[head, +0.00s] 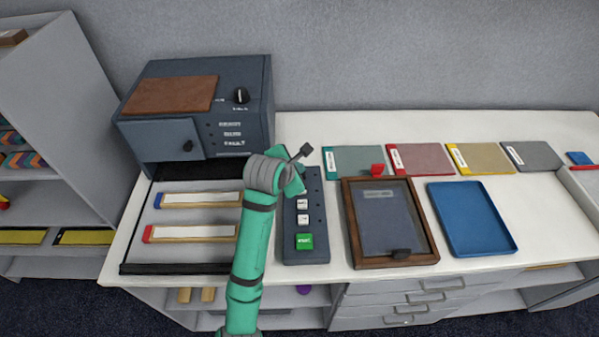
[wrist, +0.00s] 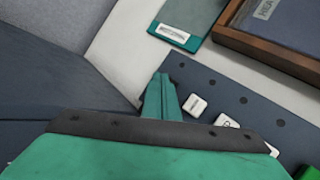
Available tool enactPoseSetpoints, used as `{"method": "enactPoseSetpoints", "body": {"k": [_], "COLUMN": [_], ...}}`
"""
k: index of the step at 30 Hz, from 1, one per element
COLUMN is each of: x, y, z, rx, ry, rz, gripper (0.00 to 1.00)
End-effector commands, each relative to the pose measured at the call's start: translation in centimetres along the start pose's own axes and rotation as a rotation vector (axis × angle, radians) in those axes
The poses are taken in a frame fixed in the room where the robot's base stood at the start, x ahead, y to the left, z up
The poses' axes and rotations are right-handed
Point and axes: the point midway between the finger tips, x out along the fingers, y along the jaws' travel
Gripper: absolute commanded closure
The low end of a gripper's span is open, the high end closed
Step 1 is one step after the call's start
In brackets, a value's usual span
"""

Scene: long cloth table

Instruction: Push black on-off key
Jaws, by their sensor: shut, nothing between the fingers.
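The dark blue-grey key panel (head: 316,215) stands on the table, with white keys (head: 303,219) and a green key (head: 304,241) in a column. My green gripper (head: 296,184) is over the panel's far part and hides some of it. In the wrist view its fingers (wrist: 159,82) are together and empty, over the panel's far end, beyond the nearest white key (wrist: 195,105). I cannot make out a black on-off key; the gripper may cover it. Whether the fingertips touch the panel cannot be told.
A dark machine (head: 262,115) with a black knob (head: 240,95) stands behind left. A black-edged tray (head: 130,250) with two white strips lies left of the panel. A brown-framed case (head: 430,245) and blue tray (head: 490,215) lie right; coloured folders (head: 415,158) lie behind.

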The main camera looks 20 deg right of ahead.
Motion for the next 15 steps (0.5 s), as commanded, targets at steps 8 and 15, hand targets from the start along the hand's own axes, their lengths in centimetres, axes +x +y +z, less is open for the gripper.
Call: {"method": "enactPoseSetpoints", "body": {"k": [8,15], "x": [-0.04,-0.78], "y": [0.05,0.60], "z": [-0.10,0.30], "rx": [-0.001,-0.002], "ry": [0.001,0.001], "rz": [0.001,0.002], "gripper": [1.00,1.00]}}
